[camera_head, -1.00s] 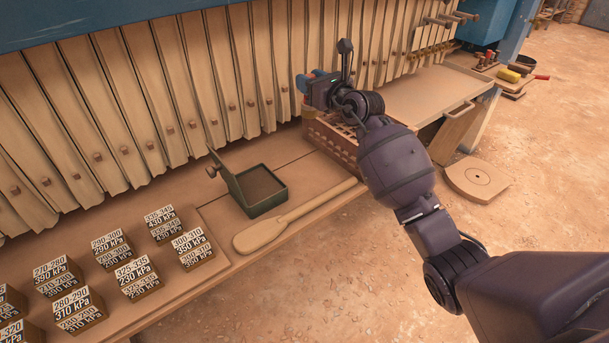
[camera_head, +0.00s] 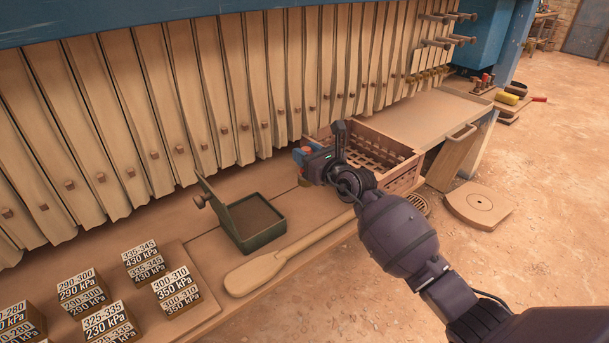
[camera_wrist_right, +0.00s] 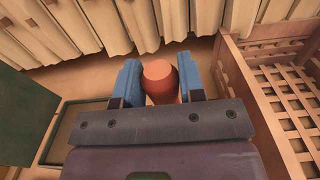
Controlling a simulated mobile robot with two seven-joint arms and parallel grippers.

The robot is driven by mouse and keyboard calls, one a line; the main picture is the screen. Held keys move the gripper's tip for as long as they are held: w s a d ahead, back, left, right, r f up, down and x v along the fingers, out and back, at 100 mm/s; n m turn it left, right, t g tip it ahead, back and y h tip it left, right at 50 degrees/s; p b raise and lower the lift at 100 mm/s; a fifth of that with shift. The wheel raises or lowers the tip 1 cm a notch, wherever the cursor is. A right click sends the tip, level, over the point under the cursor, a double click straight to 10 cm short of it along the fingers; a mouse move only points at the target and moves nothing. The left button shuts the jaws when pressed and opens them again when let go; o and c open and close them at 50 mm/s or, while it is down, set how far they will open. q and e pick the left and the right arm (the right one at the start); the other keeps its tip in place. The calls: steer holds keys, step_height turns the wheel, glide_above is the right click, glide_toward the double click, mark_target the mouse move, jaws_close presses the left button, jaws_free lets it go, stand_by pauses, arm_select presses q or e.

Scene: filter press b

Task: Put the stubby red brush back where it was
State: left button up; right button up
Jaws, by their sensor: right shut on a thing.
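My right gripper (camera_head: 306,162) is shut on the stubby red brush. In the right wrist view the brush's rounded orange-red end (camera_wrist_right: 160,72) shows between the two blue fingers (camera_wrist_right: 160,82); the rest of it is hidden by the fingers and gripper body. The gripper is low over the bench, in the gap between the open green box (camera_head: 252,222) on the left and the slatted wooden crate (camera_head: 403,176) on the right. I cannot tell whether the brush touches the bench. My left gripper is not in view.
Pleated filter cloths (camera_head: 215,95) hang close behind the bench. A wooden paddle (camera_head: 262,272) lies in front of the green box. Several pressure-marked blocks (camera_head: 174,288) stand at the lower left.

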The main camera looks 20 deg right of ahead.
steer(key=shift+f, duration=0.3)
step_height(320, 180, down, 5)
steer(key=shift+f+b, duration=0.2)
steer(key=shift+b, duration=0.9)
steer(key=shift+r, duration=0.2)
steer(key=shift+f, duration=0.15)
steer(key=o, duration=0.8)
steer(key=shift+o, duration=0.6)
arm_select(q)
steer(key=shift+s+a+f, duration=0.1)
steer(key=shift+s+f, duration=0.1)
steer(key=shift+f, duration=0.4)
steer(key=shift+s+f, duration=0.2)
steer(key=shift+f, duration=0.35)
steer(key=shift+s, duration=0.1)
